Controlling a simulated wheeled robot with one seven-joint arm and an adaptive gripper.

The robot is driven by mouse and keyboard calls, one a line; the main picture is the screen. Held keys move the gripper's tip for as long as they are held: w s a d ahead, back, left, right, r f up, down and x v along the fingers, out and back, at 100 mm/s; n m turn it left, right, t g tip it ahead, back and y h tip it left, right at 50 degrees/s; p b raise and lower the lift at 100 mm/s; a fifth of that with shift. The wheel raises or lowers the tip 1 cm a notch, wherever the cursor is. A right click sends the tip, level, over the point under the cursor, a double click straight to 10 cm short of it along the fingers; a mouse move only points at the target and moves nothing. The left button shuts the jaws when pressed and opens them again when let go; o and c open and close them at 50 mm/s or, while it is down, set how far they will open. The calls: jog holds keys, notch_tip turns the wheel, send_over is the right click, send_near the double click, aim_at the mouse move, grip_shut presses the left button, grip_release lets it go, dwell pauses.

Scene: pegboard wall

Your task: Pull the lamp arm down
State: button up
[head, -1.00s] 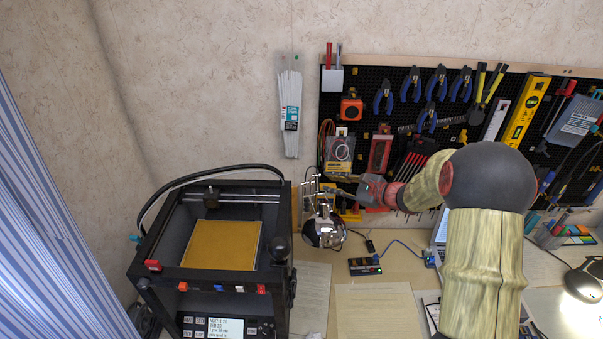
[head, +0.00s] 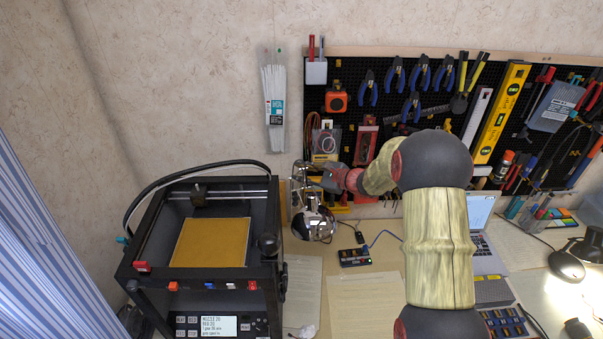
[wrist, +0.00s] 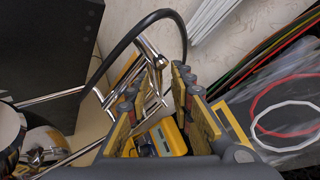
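A chrome lamp with a round shiny head (head: 313,224) hangs right of the 3D printer in the head view. Its thin metal arm (head: 297,182) rises above the head. In the wrist view the lamp arm (wrist: 142,72) shows as chrome bars and joints, with the shiny head at the lower left. My gripper (head: 318,178) is beside the arm, to its right. In the wrist view my gripper (wrist: 155,82) has its fingers apart, with the bars by the left finger and partly across the gap. I cannot tell whether they touch.
The black 3D printer (head: 272,210) stands left of the lamp, its black cable (wrist: 160,14) arching near the fingers. A pegboard (head: 345,105) with tools is behind my gripper. The desk holds papers (head: 365,305), a small box (head: 355,257) and a laptop (head: 479,215).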

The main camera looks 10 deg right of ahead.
jog(key=shift+c, duration=1)
jog(key=c, duration=0.4)
